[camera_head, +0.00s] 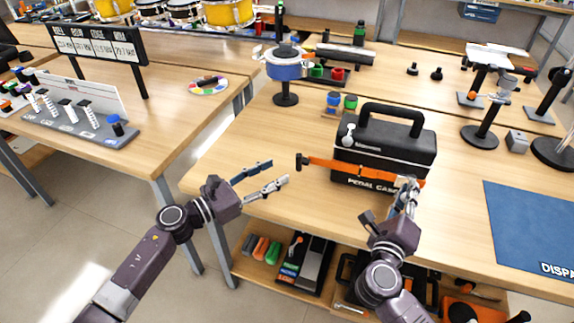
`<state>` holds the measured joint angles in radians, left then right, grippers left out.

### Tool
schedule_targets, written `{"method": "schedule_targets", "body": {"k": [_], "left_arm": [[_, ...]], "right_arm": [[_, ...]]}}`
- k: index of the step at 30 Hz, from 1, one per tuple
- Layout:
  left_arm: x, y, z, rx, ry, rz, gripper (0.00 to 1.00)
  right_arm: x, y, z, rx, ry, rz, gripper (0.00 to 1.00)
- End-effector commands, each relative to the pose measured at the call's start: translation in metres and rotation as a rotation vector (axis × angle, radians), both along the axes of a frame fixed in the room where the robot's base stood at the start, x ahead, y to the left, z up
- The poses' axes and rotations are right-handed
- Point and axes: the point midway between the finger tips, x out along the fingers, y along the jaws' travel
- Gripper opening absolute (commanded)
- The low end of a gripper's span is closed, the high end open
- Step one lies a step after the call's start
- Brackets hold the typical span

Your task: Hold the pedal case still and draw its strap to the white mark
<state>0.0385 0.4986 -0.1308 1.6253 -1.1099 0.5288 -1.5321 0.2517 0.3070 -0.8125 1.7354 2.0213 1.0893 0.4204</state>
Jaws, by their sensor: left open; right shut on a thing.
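The black pedal case (385,140) stands upright on the wooden bench, its handle on top. Its orange strap (345,168) runs across the lower front and sticks out past the left side, with a dark end piece (301,161). My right gripper (408,187) is shut at the case's lower right front, over the strap; its fingers hide exactly what they pinch. My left gripper (270,177) is open and empty, left of the strap's dark end and apart from it, near the bench's front edge. I cannot make out the white mark for certain.
A blue mat (530,227) lies to the right. A blue-banded round device (286,68) on a stand and small blue and green pots (342,102) are behind the strap's end. A shelf with tools (300,265) is below. Bench surface left of the case is mostly clear.

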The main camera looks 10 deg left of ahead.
Motion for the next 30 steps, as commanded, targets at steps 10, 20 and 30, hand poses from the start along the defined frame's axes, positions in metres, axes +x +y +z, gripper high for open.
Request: {"method": "schedule_targets", "body": {"k": [10,20,30], "left_arm": [[-0.022,0.017,0.0,0.001,-0.002,0.0,0.43],[-0.022,0.017,0.0,0.001,-0.002,0.0,0.43],[-0.021,0.017,0.0,0.001,-0.002,0.0,0.43]], "right_arm": [[-0.001,-0.001,-0.008,0.0,0.015,-0.002,0.0],[0.0,0.0,-0.002,0.004,0.003,-0.001,0.17],[0.0,0.0,-0.001,0.002,0.002,0.0,0.36]]}}
